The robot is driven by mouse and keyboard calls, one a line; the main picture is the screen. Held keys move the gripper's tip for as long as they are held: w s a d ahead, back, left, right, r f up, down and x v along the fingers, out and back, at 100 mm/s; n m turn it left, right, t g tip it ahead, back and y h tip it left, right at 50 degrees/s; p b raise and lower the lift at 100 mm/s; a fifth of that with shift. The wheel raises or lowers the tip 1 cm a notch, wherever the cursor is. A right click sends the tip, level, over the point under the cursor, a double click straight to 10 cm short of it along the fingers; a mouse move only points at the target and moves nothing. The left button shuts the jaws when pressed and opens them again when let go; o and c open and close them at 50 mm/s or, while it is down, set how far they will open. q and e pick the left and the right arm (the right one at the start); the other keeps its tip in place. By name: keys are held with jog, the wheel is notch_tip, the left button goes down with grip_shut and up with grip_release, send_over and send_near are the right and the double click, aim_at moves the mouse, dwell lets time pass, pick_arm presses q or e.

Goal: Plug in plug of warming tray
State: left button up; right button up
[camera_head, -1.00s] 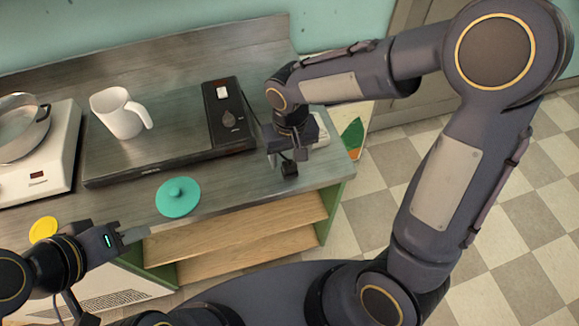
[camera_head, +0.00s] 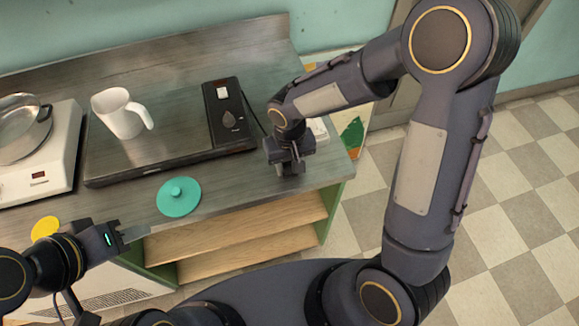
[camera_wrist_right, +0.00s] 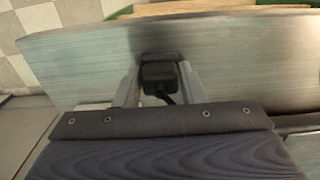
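The warming tray (camera_head: 180,122) lies on the counter, with a black control panel (camera_head: 229,115) at its right end. Its black plug (camera_wrist_right: 158,74), with a cable, sits between the two fingers of my right gripper (camera_wrist_right: 160,85) in the right wrist view. The fingers stand close on either side; whether they press on it is unclear. In the head view my right gripper (camera_head: 290,168) points down over the counter's right part, largely hiding the plug. A white socket block (camera_head: 318,130) shows partly behind it. My left gripper (camera_head: 134,233) is at the counter's front edge; its finger gap is unclear.
A white mug (camera_head: 120,113) stands on the tray. A teal lid (camera_head: 178,197) and a yellow disc (camera_head: 45,229) lie near the front edge. A white hot plate (camera_head: 52,150) with a pan (camera_head: 22,130) is at left. Open shelves (camera_head: 240,225) are below.

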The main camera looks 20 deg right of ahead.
jog(key=c, duration=0.3)
jog(key=shift+r, duration=0.15)
jog(key=shift+r, duration=0.65)
pick_arm(q)
jog(key=shift+f+b, duration=0.9)
jog(key=shift+f, duration=0.05)
pick_arm(e)
jog(key=s+a+r, duration=0.9)
jog(key=a+r, duration=0.1)
jog(key=r, duration=0.1)
jog(key=shift+s+r, duration=0.25)
jog(key=shift+s, duration=0.1)
jog(key=shift+a, duration=0.1)
